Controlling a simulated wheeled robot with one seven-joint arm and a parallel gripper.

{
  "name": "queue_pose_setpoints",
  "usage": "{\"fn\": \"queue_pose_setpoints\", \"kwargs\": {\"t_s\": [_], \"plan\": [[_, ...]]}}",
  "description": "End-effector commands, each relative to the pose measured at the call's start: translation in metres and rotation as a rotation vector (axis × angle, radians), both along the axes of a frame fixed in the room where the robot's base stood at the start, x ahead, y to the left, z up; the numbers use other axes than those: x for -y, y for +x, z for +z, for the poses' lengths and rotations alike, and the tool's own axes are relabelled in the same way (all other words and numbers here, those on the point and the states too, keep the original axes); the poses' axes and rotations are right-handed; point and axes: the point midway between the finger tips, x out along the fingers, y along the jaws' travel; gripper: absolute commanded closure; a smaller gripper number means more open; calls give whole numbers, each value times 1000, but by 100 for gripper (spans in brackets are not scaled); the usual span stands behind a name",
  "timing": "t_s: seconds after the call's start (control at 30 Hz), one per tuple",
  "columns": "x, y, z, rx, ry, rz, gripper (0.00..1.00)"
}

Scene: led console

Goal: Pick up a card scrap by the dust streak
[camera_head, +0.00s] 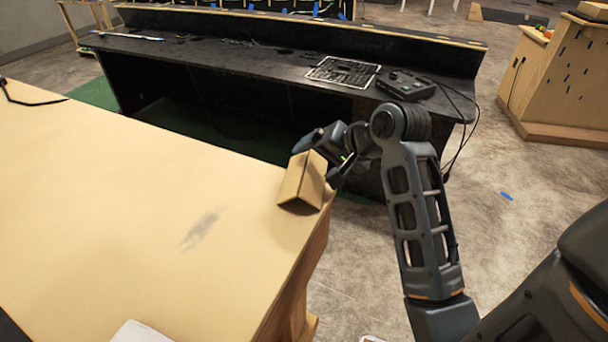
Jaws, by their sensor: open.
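A grey dust streak (200,231) marks the pale yellow tabletop (110,190). A brown cardboard piece (302,184), shaped like a small box or folded card, is at the table's right edge, up and to the right of the streak. My gripper (330,158) is right behind and beside this piece, at the table edge. It is open. The piece hides part of the fingers, and I cannot tell whether they touch it. A white object (140,334), cut off by the bottom edge, lies below the streak. I cannot tell whether it is card. No other scrap shows by the streak.
A black console desk (220,55) stands behind, with a grid panel (343,72) and a small black device (405,86) with cables. A wooden cabinet (560,85) is at the right. A black cable (30,100) lies at the table's far left. Most of the tabletop is clear.

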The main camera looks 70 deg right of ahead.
Motion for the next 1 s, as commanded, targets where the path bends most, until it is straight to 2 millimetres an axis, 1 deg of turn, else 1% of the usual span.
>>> {"fn": "queue_pose_setpoints", "kwargs": {"t_s": [0.2,0.8,1.0], "plan": [[0,0,0,0,-1,-1,9],[0,0,0,-1,1,-1,66],[0,0,0,-1,0,0,68]]}}
